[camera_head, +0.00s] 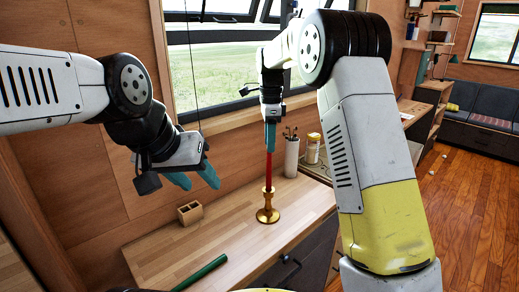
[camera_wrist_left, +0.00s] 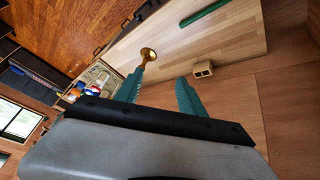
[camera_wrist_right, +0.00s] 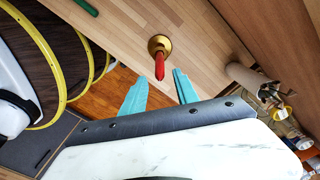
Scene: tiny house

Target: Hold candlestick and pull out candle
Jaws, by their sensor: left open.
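A gold candlestick (camera_head: 268,213) stands upright on the wooden desk (camera_head: 245,243); it also shows in the left wrist view (camera_wrist_left: 148,54) and the right wrist view (camera_wrist_right: 158,43). A red candle (camera_head: 268,171) stands upright in it, seen from above in the right wrist view (camera_wrist_right: 159,66). My right gripper (camera_head: 270,138) is over the candle, pointing down. Its fingers (camera_wrist_right: 160,78) are apart, with the candle's top between or just beyond the tips. My left gripper (camera_head: 196,180) is open and empty, above and left of the candlestick. The left wrist view does not clearly show the candle.
A green rod (camera_head: 203,272) lies near the desk's front edge. A small brown block with holes (camera_head: 190,213) sits by the wall. A pen holder (camera_head: 291,157) and a jar (camera_head: 313,150) stand right of the candle. The desk left of the candlestick is mostly clear.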

